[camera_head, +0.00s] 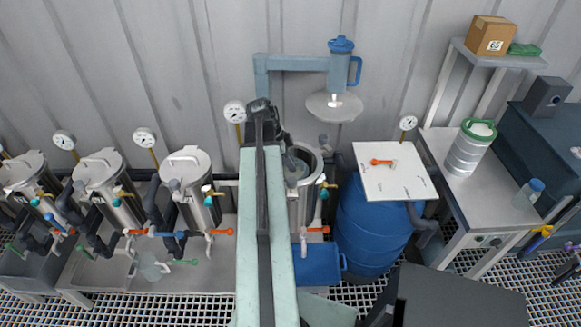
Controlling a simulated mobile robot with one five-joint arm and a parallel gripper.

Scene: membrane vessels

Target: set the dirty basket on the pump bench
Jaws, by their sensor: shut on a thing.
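My arm rises through the middle of the picture, and its far end bends down to the open steel vessel (309,205). My gripper (296,168) is at this vessel's mouth, partly hidden by my arm. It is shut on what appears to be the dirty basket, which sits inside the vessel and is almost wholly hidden. A steel-topped bench (462,205), apparently the pump bench, stands at the right. A steel cylinder with a green rim and white top (468,148) stands upright on it.
Several lidded steel vessels (187,190) stand at the left. A blue drum (368,230) under a white board (393,170) with an orange-handled item stands between vessel and bench.

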